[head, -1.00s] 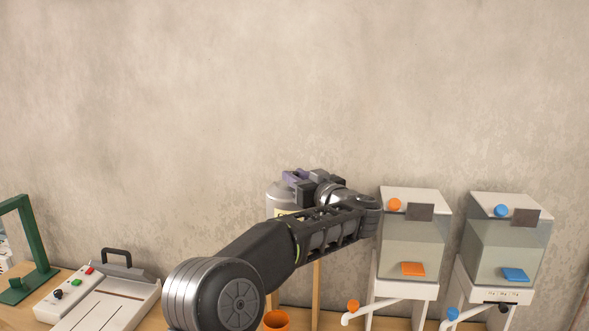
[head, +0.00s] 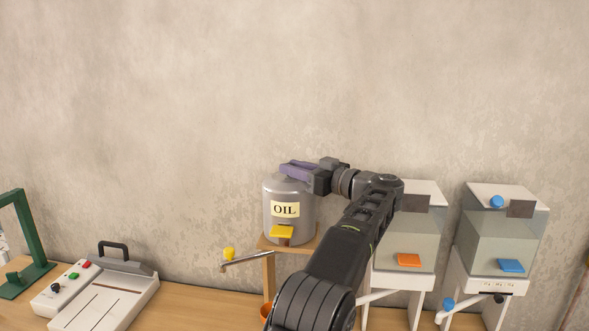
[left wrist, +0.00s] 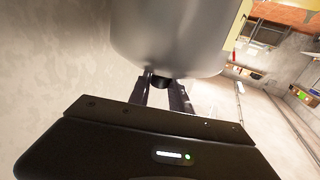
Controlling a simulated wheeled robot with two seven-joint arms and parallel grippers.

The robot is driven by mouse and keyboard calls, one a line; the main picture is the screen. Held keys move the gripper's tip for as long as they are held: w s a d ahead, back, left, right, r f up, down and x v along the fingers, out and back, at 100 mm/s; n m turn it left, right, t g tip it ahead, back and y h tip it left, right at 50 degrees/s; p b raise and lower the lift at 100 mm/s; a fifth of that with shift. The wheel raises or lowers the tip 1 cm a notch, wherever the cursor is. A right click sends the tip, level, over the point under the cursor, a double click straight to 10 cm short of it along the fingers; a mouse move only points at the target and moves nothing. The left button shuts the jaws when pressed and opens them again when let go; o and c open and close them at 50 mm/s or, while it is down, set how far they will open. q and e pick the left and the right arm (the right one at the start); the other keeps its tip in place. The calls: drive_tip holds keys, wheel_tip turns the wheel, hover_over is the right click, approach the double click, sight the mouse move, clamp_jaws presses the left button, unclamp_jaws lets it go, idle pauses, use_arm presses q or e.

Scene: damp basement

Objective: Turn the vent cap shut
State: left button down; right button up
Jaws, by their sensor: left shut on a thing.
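A grey metal oil can (head: 305,215) with a yellow OIL label stands on a wooden stand by the wall. My left gripper (head: 295,171) reaches in from the right side over the can's top, its fingers roughly level. It is shut on the vent cap, which the fingers hide in the head view. In the left wrist view the can (left wrist: 170,40) fills the top, and the small dark vent cap (left wrist: 162,82) shows between the fingers of the left gripper (left wrist: 163,88). I cannot tell how far the cap is turned. My right gripper is not in view.
A yellow tap lever (head: 282,231) is on the can's front, above a spout pipe (head: 252,261) with a yellow knob. Two clear tanks with an orange tab (head: 409,260) and a blue tab (head: 511,265) stand right, close to my arm. A white device (head: 110,290) lies left.

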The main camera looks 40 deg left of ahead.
use_arm(q)
drive_tip(key=shift+f, duration=0.15)
drive_tip(key=c, duration=1.2)
unclamp_jaws()
drive_tip(key=shift+a, duration=0.1)
drive_tip(key=shift+d+b, duration=0.4)
drive_tip(key=shift+d, duration=3.55)
